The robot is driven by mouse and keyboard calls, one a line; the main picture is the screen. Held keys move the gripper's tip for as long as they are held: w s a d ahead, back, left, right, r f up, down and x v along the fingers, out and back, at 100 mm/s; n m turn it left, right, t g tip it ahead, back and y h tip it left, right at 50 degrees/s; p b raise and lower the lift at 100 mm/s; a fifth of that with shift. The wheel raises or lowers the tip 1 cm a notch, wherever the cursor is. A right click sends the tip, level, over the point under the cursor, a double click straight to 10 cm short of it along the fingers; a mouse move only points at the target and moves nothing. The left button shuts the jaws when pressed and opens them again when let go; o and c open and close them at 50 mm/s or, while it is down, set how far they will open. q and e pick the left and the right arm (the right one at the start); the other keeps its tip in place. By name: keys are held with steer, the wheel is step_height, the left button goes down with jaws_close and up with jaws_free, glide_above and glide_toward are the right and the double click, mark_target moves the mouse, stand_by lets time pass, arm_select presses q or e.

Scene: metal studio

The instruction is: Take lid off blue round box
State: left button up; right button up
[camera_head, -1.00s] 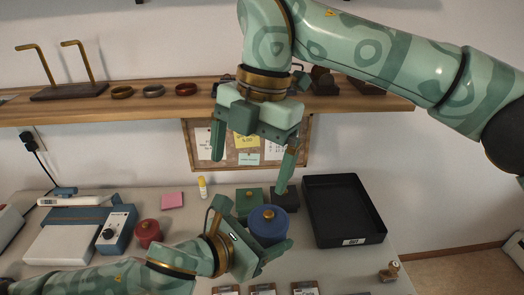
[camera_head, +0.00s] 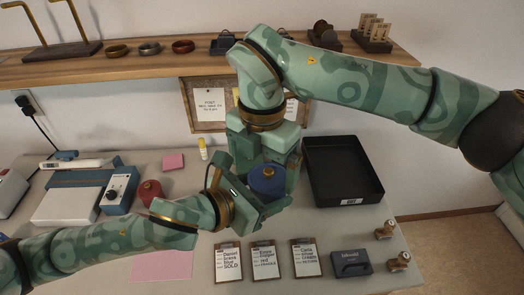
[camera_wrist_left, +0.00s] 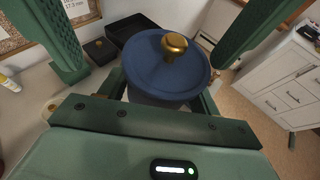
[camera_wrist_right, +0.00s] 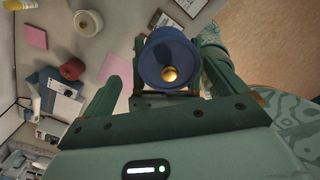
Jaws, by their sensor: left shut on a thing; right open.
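The lid (camera_wrist_left: 160,72) is on the box. My left gripper (camera_head: 262,194) is shut on the box's body from the left front. My right gripper (camera_head: 268,168) has come down from above and is open, its fingers on either side of the lid. In the right wrist view the lid (camera_wrist_right: 168,50) lies between my right fingers, with gaps visible. The grippers hide the lower box, so I cannot tell whether it touches the table.
A black tray (camera_head: 317,192) stands right of the box. Several label clipboards (camera_head: 266,262) lie in front. A wooden shelf (camera_head: 140,64) runs behind, above the table.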

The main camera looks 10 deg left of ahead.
mark_target(261, 173)
steer(key=shift+a, duration=0.1)
steer(key=c, duration=1.2)
steer(key=shift+r, duration=0.15)
steer(key=shift+r, duration=1)
steer(key=shift+d, duration=0.2)
steer(key=shift+w+a+r, duration=0.1)
steer(key=shift+r, duration=0.85)
steer(key=shift+w+a+r, duration=0.1)
steer(key=shift+r, duration=0.8)
